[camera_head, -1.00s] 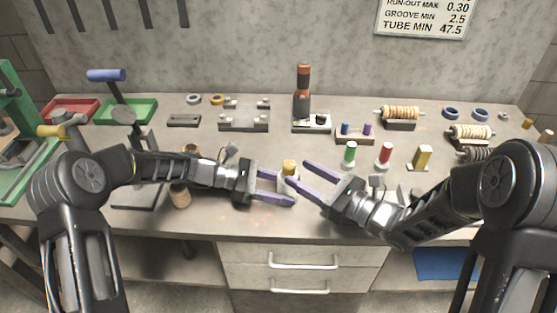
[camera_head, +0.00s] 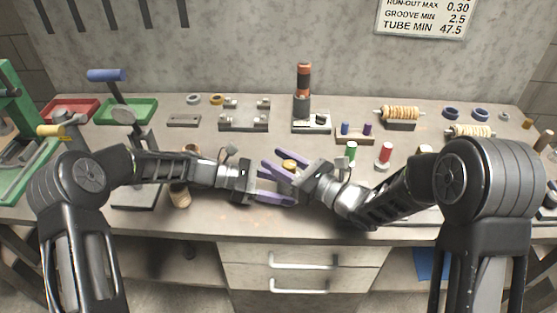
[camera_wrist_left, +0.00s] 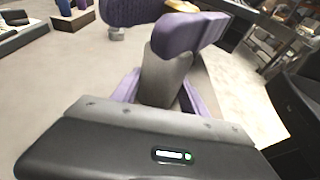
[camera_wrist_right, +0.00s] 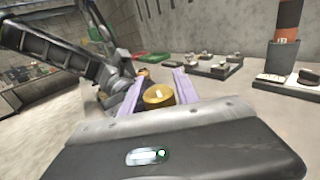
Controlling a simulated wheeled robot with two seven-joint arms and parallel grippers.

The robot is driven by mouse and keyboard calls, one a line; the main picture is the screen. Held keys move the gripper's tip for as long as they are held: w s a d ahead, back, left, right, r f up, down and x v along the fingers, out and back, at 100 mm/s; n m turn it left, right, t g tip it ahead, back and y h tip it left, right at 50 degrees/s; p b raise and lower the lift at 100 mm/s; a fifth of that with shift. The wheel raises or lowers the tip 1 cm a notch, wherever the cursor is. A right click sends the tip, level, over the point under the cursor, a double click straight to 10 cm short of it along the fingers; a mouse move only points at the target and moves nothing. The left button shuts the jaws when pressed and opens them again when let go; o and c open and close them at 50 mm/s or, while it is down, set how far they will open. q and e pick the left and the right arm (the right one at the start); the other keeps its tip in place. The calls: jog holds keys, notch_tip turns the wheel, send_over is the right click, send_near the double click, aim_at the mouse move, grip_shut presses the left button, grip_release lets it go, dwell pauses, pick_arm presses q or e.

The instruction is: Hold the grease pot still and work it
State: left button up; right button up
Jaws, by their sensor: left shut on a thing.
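The grease pot shows its round brass-yellow cap (camera_head: 289,165) in the head view, above the front middle of the bench. The cap shows clearly in the right wrist view (camera_wrist_right: 158,95). My left gripper (camera_head: 282,185) reaches in from the left and is shut on the pot's lower body. That body is mostly hidden in the head view. A grey shape stands between its purple fingers in the left wrist view. My right gripper (camera_head: 281,164) is open, with its purple fingers on either side of the cap. I cannot tell whether they touch it.
A green bottle (camera_head: 351,151) and a red bottle (camera_head: 385,153) stand right of my right gripper. A grey fixture (camera_head: 243,121) and a dark orange-banded bottle (camera_head: 303,88) stand behind. A tan cylinder (camera_head: 181,195) stands near my left forearm. The bench front edge is close.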

aim_at(292, 160)
grip_shut()
jog(key=shift+m, duration=0.3)
jog(key=d+m+t+h, duration=0.1)
jog(key=m+t+h, duration=0.1)
jog(key=h, duration=0.3)
jog(key=w+d+m+t+h, duration=0.1)
jog(key=m+t+h, duration=0.1)
jog(key=m+h, duration=0.3)
jog(key=d+m+t+h, duration=0.1)
jog(key=m+t+h, duration=0.2)
jog(key=h, duration=0.3)
jog(key=shift+w+d+f+m, duration=0.1)
jog(key=shift+w+f+m, duration=0.05)
jog(key=shift+f+m, duration=0.3)
jog(key=shift+d+r+m+h, duration=0.15)
jog(key=shift+r+m+h, duration=0.1)
jog(key=shift+m+h, duration=0.4)
jog(key=shift+r+h, duration=0.1)
jog(key=shift+h, duration=0.15)
